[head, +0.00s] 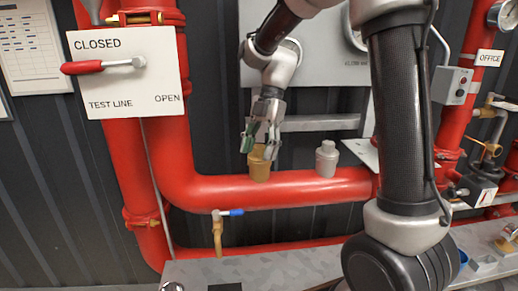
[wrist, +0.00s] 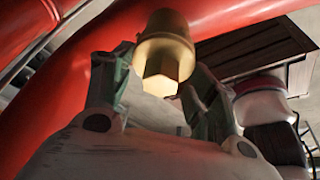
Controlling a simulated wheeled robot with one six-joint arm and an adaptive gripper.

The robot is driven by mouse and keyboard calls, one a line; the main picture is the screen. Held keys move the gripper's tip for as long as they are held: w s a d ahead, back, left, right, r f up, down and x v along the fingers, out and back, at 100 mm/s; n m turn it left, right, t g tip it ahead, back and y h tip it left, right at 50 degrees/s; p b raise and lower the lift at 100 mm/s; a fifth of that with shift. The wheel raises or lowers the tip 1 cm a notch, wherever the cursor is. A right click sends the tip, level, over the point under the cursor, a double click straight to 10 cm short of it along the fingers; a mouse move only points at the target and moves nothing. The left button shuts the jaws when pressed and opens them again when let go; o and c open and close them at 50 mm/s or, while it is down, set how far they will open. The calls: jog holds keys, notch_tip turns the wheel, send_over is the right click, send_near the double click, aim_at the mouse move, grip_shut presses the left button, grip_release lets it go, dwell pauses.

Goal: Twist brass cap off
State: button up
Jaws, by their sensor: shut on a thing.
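The brass cap (head: 258,168) stands on top of the horizontal red pipe, left of centre in the head view. In the wrist view the brass cap (wrist: 166,45) shows a round body and a narrower hex end pointing toward my palm. My gripper (head: 261,146) comes down on it from above, its fingers on either side of the cap's upper part. In the wrist view my gripper (wrist: 160,78) has its two greenish fingers shut on the cap. The base of the cap, where it meets the pipe, is partly unclear.
A grey capped fitting (head: 327,159) stands on the red pipe (head: 215,188) to the right. A "TEST LINE" plate (head: 125,75) with a red-handled lever is at left. A blue-handled brass tap (head: 218,228) hangs below the pipe. A grey bench (head: 270,268) lies in front.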

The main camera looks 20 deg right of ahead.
jog(key=shift+n+h, duration=0.3)
jog(key=shift+n, duration=0.4)
jog(key=shift+o, duration=0.2)
jog(key=shift+s+r+n+g, duration=0.1)
jog(key=shift+s+n+g, duration=0.1)
jog(key=shift+n, duration=0.3)
jog(key=shift+s+n+g, duration=0.1)
jog(key=shift+n+g, duration=0.1)
jog(key=shift+n, duration=0.3)
jog(key=shift+o, duration=1.2)
jog(key=shift+s+d+r+n+h, duration=0.1)
jog(key=shift+s+n+h, duration=0.1)
jog(key=shift+n+h, duration=0.5)
jog(key=o, duration=1.2)
jog(key=shift+n, duration=0.3)
